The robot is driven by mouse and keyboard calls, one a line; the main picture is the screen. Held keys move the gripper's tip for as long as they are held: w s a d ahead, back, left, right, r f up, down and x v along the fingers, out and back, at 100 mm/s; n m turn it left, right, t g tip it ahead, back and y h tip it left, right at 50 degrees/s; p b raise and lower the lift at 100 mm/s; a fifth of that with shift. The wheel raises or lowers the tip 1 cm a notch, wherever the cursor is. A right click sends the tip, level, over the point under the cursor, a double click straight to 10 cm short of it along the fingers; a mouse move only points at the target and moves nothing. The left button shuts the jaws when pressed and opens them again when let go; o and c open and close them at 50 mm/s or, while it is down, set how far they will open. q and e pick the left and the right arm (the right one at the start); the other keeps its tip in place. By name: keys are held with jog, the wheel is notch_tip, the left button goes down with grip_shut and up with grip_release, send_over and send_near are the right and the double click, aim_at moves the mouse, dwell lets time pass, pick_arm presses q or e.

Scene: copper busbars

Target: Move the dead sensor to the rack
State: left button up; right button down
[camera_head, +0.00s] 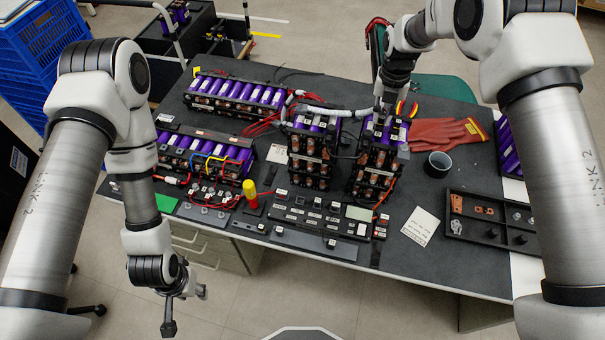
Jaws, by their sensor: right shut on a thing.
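My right gripper (383,108) reaches in from the upper right and is shut on a small part at the top of the right upright battery module (376,160). The part is too small and too hidden to tell what it is. My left gripper (187,310) hangs in front of the table edge, open and empty. A black panel (322,232) at the table's front holds several small labelled dark blocks and a pale display (358,213). I cannot tell for certain which part is the dead sensor or which fixture is the rack.
Another upright module (310,155) stands to the left. Two long purple-cell packs (235,92) lie at the left with red cables. Red gloves (445,134), a dark cup (437,164), a white card (420,226) and a parts tray (490,238) are at the right. A yellow-topped post (250,190) stands near the panel.

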jog(key=shift+w+r+p, duration=0.2)
jog(key=shift+r+p, duration=0.85)
jog(key=shift+r, duration=0.35)
jog(key=shift+s, duration=0.15)
